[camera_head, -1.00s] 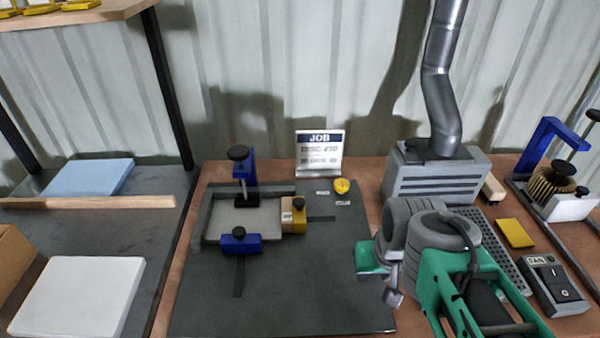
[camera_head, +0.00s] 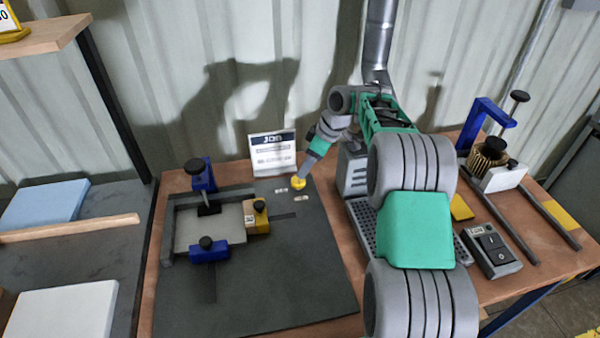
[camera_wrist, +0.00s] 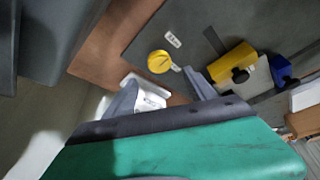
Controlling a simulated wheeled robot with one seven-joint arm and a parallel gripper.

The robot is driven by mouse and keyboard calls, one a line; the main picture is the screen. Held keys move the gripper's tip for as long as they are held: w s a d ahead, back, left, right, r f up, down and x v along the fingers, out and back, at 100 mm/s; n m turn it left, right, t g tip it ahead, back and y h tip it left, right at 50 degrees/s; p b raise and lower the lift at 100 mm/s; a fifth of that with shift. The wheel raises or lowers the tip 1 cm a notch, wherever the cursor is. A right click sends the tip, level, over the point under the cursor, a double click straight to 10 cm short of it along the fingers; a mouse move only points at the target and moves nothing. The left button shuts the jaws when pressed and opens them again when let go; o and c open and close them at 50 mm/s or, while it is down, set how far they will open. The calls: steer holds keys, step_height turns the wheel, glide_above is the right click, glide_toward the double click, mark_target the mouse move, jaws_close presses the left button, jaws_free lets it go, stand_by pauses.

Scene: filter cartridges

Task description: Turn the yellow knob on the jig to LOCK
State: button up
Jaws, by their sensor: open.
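The yellow knob (camera_head: 299,184) is at the back right corner of the dark jig plate (camera_head: 290,285). Two small white labels, too small to read, lie beside it. My gripper (camera_head: 306,171) points down at the knob from behind and right, its tip at or just above it; contact cannot be told. In the wrist view the knob (camera_wrist: 159,62) shows just beyond my two grey fingers (camera_wrist: 163,92), which are spread apart with nothing held between them. Which label the knob points to cannot be told.
Blue clamps (camera_head: 208,250) and a yellow block (camera_head: 256,217) surround a pale plate on the jig. A job sign (camera_head: 272,153) stands close behind the knob. A grey fan switch box (camera_head: 490,250) is at right. The jig's front is clear.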

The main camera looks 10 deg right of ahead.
mark_target(298, 179)
steer(key=p+x, duration=0.1)
steer(key=x, duration=0.6)
steer(key=shift+w+a+f, duration=0.15)
steer(key=shift+f, duration=0.1)
steer(key=shift+c, duration=0.3)
steer(key=c, duration=1.3)
